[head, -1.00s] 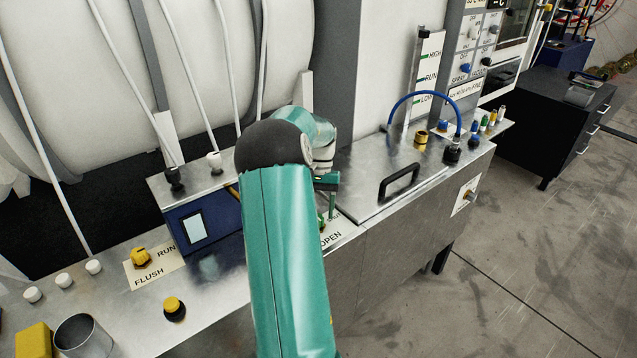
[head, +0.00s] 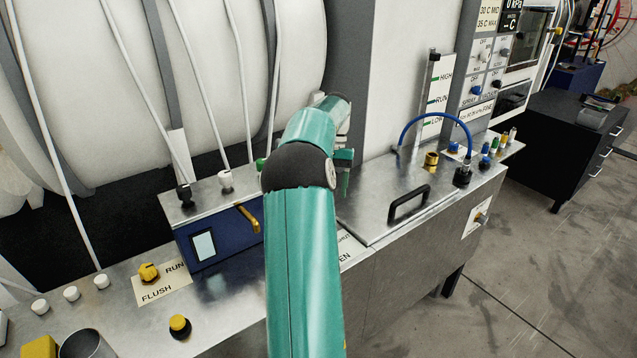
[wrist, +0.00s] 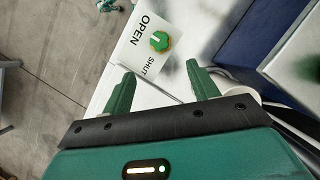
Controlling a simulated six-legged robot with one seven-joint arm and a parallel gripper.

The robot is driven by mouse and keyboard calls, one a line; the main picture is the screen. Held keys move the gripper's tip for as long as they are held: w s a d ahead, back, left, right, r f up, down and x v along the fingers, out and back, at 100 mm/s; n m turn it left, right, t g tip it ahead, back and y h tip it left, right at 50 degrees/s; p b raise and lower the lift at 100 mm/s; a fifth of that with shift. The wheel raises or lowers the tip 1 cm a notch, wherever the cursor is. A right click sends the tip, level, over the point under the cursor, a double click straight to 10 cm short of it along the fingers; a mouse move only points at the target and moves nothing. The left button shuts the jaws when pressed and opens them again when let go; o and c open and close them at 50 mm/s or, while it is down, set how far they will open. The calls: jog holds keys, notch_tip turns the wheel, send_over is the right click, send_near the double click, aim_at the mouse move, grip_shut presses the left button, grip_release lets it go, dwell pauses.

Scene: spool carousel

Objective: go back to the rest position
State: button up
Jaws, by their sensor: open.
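My gripper (wrist: 160,73) is open in the wrist view, with its two green fingers apart and nothing between them. Beyond the fingertips lies a white OPEN/SHUT label (wrist: 136,58) with a green knob (wrist: 160,41), apart from the fingers. In the head view my teal arm rises through the middle, and my gripper (head: 345,170) shows only in part behind it, above the bench. The arm hides most of the OPEN/SHUT label (head: 352,248) there, and the knob is not visible in that view.
A blue box (head: 220,242) with a yellow lever (head: 248,218) stands left of my arm. A lid with a black handle (head: 408,204) and a blue hose (head: 436,118) are to the right. White rolls with cords fill the back. Open floor (head: 450,320) lies at right.

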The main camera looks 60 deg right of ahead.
dwell(0.3)
jog(key=w+a+r+n+t+h, duration=0.15)
jog(key=w+a+r, duration=0.25)
jog(key=a, duration=0.6)
jog(key=w+a+r+n+h, duration=0.1)
jog(key=w+a+r+n, duration=0.25)
jog(key=a, duration=0.65)
jog(key=w+a+r+n+t+h, duration=0.15)
jog(key=w+a+r, duration=0.25)
jog(key=a, duration=0.6)
jog(key=s+a+f+n+t, duration=0.2)
jog(key=s+a+n, duration=0.2)
jog(key=a, duration=0.8)
jog(key=s+a+f+n+t, duration=0.1)
jog(key=s+a+n, duration=0.3)
jog(key=a, duration=0.8)
jog(key=shift+s+a+f+t, duration=0.4)
jog(key=shift+s+f, duration=0.25)
jog(key=shift+s, duration=0.15)
jog(key=c, duration=0.5)
jog(key=shift+d, duration=0.1)
